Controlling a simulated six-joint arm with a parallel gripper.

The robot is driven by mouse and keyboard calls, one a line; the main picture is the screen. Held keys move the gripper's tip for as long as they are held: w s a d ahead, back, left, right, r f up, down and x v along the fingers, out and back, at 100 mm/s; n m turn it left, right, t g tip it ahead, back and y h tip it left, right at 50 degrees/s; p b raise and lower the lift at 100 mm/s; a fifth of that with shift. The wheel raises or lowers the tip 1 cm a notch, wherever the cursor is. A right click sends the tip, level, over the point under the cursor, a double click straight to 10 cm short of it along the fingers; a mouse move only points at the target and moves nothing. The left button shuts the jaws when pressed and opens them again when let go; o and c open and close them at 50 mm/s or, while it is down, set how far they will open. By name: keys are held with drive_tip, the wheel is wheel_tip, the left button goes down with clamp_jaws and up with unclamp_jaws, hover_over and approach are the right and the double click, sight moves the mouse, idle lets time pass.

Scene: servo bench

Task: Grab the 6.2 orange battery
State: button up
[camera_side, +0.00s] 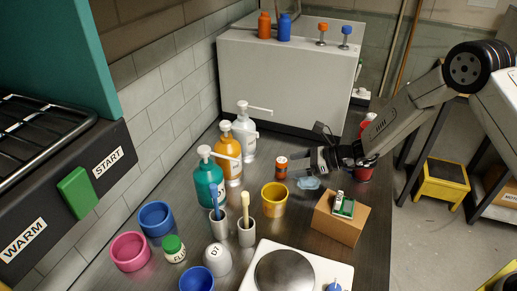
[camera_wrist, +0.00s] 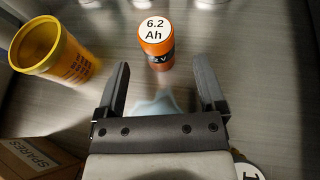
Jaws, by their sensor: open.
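The orange battery (camera_wrist: 157,42) stands upright on the metal bench, with a white top reading "6.2 Ah" and a dark lower band. In the side view the orange battery (camera_side: 281,167) stands just left of my gripper. My gripper (camera_wrist: 166,78) is open and empty, with the battery just beyond and between the lines of its two fingers. In the side view my gripper (camera_side: 312,162) reaches in from the right, low over the bench. A pale blue cloth-like patch (camera_wrist: 152,104) lies beneath the fingers.
A yellow cup (camera_wrist: 45,48) stands left of the battery in the wrist view. A cardboard box (camera_side: 338,219) with a small circuit board on it stands nearer the side camera. Pump bottles (camera_side: 228,150) stand behind, and a red object (camera_side: 364,172) is beside my wrist.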

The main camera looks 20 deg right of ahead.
sight(281, 167)
drive_tip(key=shift+x, duration=2.25)
drive_tip(key=shift+r, duration=0.1)
clamp_jaws()
